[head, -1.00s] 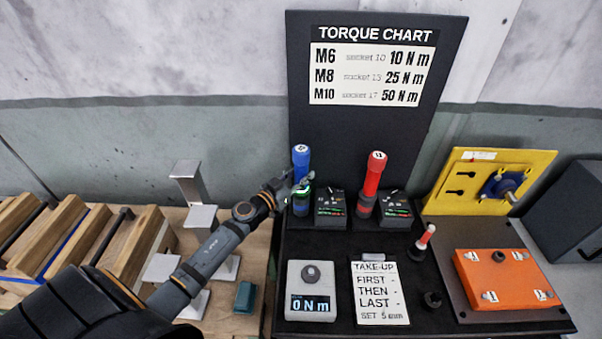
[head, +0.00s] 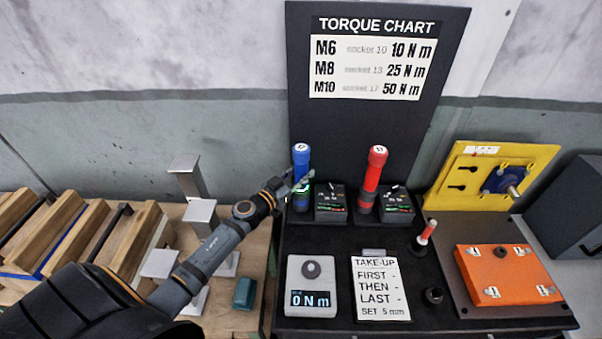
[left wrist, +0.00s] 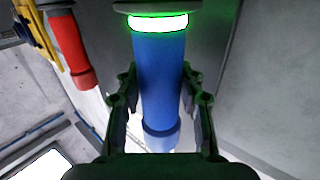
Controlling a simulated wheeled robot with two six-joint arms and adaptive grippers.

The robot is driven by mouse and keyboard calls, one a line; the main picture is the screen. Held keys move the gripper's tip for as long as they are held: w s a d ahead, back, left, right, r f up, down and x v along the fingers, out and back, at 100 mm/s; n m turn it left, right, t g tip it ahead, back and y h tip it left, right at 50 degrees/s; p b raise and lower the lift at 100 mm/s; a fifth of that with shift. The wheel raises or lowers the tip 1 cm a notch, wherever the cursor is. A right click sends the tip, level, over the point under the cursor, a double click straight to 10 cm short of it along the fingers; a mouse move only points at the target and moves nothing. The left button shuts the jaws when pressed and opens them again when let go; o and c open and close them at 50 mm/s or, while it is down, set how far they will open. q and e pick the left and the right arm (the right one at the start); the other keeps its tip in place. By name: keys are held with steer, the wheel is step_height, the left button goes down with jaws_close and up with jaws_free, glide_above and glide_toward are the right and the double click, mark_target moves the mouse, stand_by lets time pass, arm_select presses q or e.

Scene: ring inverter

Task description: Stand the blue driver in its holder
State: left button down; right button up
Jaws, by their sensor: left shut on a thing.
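The blue driver (head: 301,157) is upright at the back left of the black bench, left of the red driver (head: 372,175). My left gripper (head: 301,184) is shut around its handle. In the left wrist view the blue driver (left wrist: 159,75) lies between both fingers of my left gripper (left wrist: 158,100), and a ring on it glows green. The driver's lower end and the holder under it are mostly hidden by the gripper in the head view, so I cannot tell how it is seated. My right gripper is not in view.
Two dark control boxes (head: 330,205) stand beside the drivers. A torque chart board (head: 375,125) rises behind. In front are a 0 N m meter (head: 312,272), a take-up card (head: 381,290) and an orange block (head: 508,275). Metal stands (head: 200,212) and wooden blocks are left.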

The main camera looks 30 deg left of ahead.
mark_target(301, 147)
arm_select(q)
steer(key=c, duration=0.8)
jaws_free()
steer(key=shift+o, duration=0.2)
steer(key=shift+f, duration=0.15)
steer(key=shift+r, duration=5.15)
